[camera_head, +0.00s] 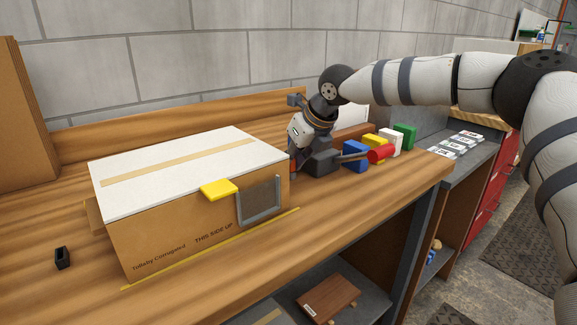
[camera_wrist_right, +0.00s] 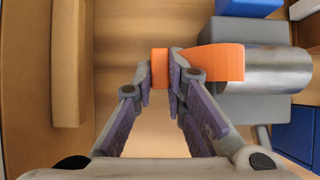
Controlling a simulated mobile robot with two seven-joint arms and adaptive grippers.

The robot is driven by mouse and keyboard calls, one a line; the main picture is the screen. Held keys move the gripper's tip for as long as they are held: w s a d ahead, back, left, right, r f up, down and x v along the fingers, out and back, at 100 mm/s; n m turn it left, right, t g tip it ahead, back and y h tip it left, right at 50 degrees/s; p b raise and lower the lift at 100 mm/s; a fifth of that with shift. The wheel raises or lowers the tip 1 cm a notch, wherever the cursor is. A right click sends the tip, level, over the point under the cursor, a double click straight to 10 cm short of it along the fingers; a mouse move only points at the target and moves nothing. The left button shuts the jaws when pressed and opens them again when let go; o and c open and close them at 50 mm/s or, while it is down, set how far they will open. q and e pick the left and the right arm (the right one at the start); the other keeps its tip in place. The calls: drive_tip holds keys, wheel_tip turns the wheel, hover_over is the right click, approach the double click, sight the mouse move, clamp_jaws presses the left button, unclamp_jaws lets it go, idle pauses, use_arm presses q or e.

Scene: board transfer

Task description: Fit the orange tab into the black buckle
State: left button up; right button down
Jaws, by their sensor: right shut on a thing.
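My right gripper (camera_head: 293,170) is low behind the right end of the cardboard box, with its fingertips partly hidden in the head view. In the right wrist view, my right gripper (camera_wrist_right: 162,72) is shut on the orange tab (camera_wrist_right: 222,62). The tab is a flat orange piece that sticks out to the right of the fingers. I cannot make out the tab in the head view. The small black buckle (camera_head: 62,257) stands alone on the wooden bench at the left, apart from the gripper. My left gripper does not show.
A large cardboard box (camera_head: 165,235) with a white top fills the middle of the bench. A dark grey block (camera_head: 322,163) sits beside the gripper, near blue (camera_head: 355,156), yellow (camera_head: 375,142) and green (camera_head: 405,136) blocks. The bench is clear around the buckle.

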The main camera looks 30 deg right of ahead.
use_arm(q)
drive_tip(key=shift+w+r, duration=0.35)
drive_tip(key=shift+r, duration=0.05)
use_arm(e)
drive_tip(key=shift+r, duration=1.45)
drive_tip(key=shift+r+p, duration=0.65)
drive_tip(key=shift+r, duration=1.65)
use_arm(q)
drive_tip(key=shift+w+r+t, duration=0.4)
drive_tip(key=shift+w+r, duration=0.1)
use_arm(e)
drive_tip(key=shift+f, duration=0.1)
